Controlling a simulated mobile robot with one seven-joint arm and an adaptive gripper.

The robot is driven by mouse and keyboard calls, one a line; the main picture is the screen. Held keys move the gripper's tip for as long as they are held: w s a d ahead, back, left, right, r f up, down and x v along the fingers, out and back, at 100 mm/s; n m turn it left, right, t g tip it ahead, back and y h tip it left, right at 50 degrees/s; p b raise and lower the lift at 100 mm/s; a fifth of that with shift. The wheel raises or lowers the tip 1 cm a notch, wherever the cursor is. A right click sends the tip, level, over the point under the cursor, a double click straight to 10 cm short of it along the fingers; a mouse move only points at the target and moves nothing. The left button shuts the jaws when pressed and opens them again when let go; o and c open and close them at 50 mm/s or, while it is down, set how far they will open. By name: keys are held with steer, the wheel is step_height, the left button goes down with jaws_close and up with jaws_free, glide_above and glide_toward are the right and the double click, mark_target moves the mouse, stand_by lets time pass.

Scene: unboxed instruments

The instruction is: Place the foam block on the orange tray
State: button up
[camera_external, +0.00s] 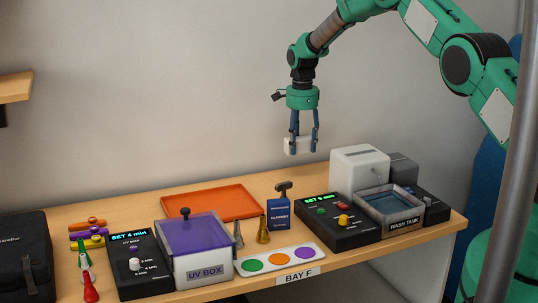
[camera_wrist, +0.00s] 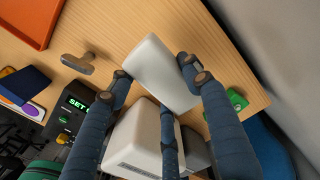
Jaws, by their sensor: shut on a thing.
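The white foam block (camera_external: 293,147) is held in my gripper (camera_external: 303,142), in the air above the back of the bench. In the wrist view the foam block (camera_wrist: 158,68) sits between my fingers (camera_wrist: 160,82), which are shut on it. The orange tray (camera_external: 200,203) lies flat and empty at the back of the bench, lower and to the left of my gripper. A corner of the orange tray (camera_wrist: 28,22) shows at the top left of the wrist view.
The UV box (camera_external: 203,266) with a purple lid stands in front of the tray. A blue box (camera_external: 279,215), small metal cones and a palette (camera_external: 268,263) are right of it. The white machine (camera_external: 358,169) and wash tank (camera_external: 390,207) stand at the right.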

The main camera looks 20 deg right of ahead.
steer(key=s+a+n+p, duration=0.2)
steer(key=s+a+n, duration=0.15)
steer(key=a, duration=1.15)
steer(key=n, duration=0.2)
glide_above(225, 211)
steer(key=shift+s+r+p, duration=0.1)
steer(key=shift+r+p, duration=0.25)
steer(key=shift+p, duration=0.05)
steer(key=shift+f+p, duration=0.4)
steer(key=shift+f, duration=2.5)
steer(key=shift+f, duration=0.15)
steer(key=shift+f+p, duration=0.3)
steer(key=shift+f, duration=1.65)
steer(key=shift+f, duration=0.15)
